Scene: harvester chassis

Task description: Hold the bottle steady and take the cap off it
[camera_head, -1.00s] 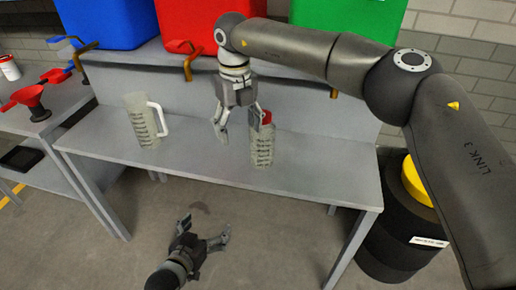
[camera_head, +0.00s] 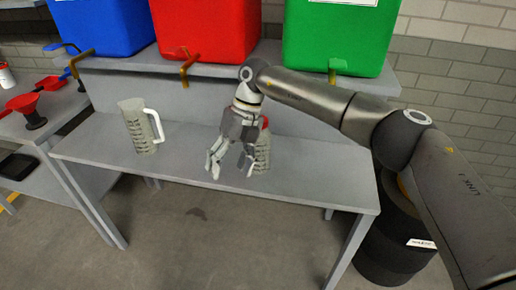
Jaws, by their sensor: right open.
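The bottle (camera_head: 263,153) stands upright on the grey bench, a translucent body with dark markings. Its red cap (camera_head: 265,122) is on top and partly hidden behind my right gripper. My right gripper (camera_head: 231,170) is open, pointing down in front of the bottle and to its left. Its fingers overlap the bottle's left side in the picture; I cannot tell whether they touch it. Nothing shows between the fingers. My left gripper is not in view.
A measuring jug (camera_head: 138,128) with a white handle stands on the bench (camera_head: 322,180) at left. Blue (camera_head: 105,22), red (camera_head: 210,28) and green (camera_head: 338,35) containers with taps sit on the shelf behind. Red funnels (camera_head: 28,104) stand on the left table. Dark drums (camera_head: 385,245) stand at right.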

